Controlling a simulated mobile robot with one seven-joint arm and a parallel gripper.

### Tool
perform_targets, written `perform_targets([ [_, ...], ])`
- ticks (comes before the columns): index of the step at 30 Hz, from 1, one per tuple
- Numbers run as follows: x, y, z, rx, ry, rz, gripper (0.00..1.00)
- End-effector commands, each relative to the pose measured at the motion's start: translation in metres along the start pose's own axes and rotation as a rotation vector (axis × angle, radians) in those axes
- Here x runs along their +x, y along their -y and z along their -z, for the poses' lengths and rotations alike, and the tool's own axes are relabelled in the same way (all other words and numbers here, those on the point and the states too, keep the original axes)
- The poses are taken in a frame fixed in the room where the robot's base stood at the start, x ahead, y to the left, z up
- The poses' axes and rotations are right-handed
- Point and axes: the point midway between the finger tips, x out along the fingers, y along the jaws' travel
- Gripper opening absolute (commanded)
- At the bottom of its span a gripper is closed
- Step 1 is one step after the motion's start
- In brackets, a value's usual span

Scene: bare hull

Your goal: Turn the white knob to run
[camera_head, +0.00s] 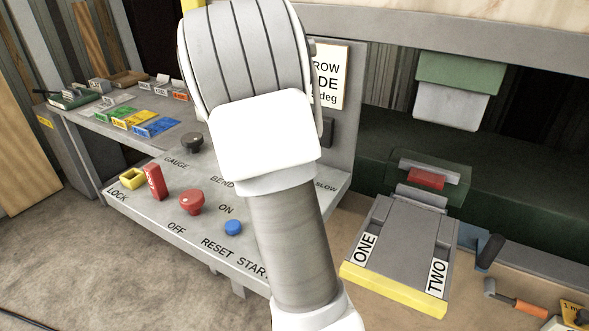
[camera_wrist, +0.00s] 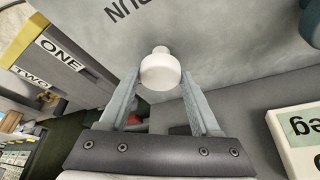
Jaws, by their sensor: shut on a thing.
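The white knob (camera_wrist: 160,72) stands on the grey panel in the wrist view, with a short neck and a round cap. My gripper (camera_wrist: 160,84) has one finger on each side of the cap and is shut on it. Black lettering reading RUN, upside down, lies on the panel (camera_wrist: 210,35) beyond the knob. I cannot make out which way the knob points. In the head view my arm hides the knob and the gripper.
The head view shows a control panel (camera_head: 140,206) with a red knob (camera_head: 191,201), a blue button (camera_head: 233,227), a black knob (camera_head: 192,142) and a red lever (camera_head: 154,182). A unit marked ONE and TWO (camera_head: 400,250) stands at the right. A sign (camera_wrist: 298,140) is close to my gripper's right.

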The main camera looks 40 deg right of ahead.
Motion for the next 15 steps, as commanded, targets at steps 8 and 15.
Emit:
perform_targets([
  [8,0.0002,0.0008,-0.0012,0.136,0.001,-0.06,0.08],
  [15,0.0008,0.0012,-0.0012,0.191,0.002,-0.082,0.08],
])
